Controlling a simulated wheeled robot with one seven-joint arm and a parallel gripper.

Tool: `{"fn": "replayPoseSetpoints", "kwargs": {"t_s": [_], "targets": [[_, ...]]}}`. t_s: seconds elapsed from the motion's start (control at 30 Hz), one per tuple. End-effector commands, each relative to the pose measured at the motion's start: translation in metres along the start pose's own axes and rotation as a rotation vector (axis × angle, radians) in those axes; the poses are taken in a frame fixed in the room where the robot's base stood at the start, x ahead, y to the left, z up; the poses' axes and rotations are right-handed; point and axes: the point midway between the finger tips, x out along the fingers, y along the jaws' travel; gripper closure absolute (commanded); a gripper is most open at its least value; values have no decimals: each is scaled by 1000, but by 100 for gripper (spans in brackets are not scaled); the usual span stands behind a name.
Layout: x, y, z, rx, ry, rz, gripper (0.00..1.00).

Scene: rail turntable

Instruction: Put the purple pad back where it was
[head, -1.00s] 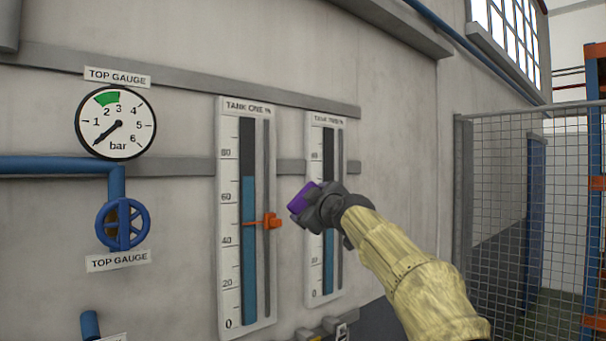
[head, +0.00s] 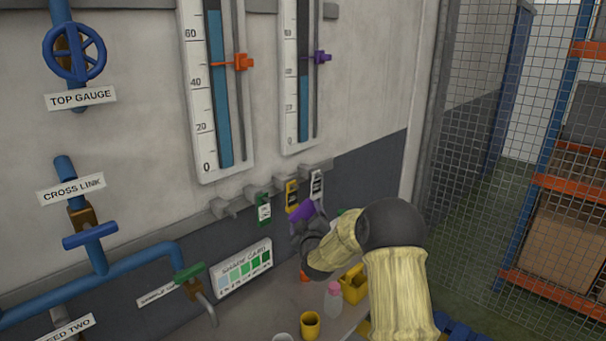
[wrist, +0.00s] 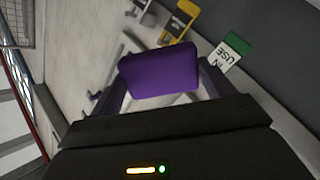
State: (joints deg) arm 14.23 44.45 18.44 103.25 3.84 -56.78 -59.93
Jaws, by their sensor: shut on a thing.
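The purple pad (head: 302,211) is held in my gripper (head: 301,220) in front of the wall, just below the row of hooks in the head view. In the wrist view the pad (wrist: 158,73) fills the space between the two fingers of my gripper (wrist: 160,85), which are shut on it. The pad hides part of what lies behind it. A purple pointer (head: 321,57) sits on the rod of the right tank gauge (head: 290,148).
A hook rail holds a green tag (head: 264,208), a yellow tag (head: 291,186) and a grey-white tag (head: 316,184). Its left hook (head: 226,207) is bare. Below are a colour chart (head: 243,268), a bench with a yellow cup (head: 310,325) and a bottle (head: 333,301). A mesh fence (head: 480,130) stands right.

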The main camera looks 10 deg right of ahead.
Motion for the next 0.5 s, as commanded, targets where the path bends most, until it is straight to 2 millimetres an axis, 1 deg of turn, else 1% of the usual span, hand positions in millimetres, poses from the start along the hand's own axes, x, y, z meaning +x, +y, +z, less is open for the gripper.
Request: {"fn": "replayPoseSetpoints", "kwargs": {"t_s": [0.03, 0.07, 0.1, 0.17, 0.2, 0.27, 0.3, 0.4, 0.5], "targets": [[-12, -24, 23, 0, -6, -10, 37], [-20, -34, 32, 1, -5, -10, 37], [-31, -48, 45, 2, -3, -14, 37], [-49, -67, 62, 2, 1, -19, 37], [-62, -80, 73, 2, 5, -23, 37], [-83, -98, 88, 3, 12, -30, 37], [-98, -109, 96, 3, 18, -34, 37], [-133, -130, 113, 3, 31, -46, 37], [-160, -142, 121, 1, 42, -50, 37]]}}
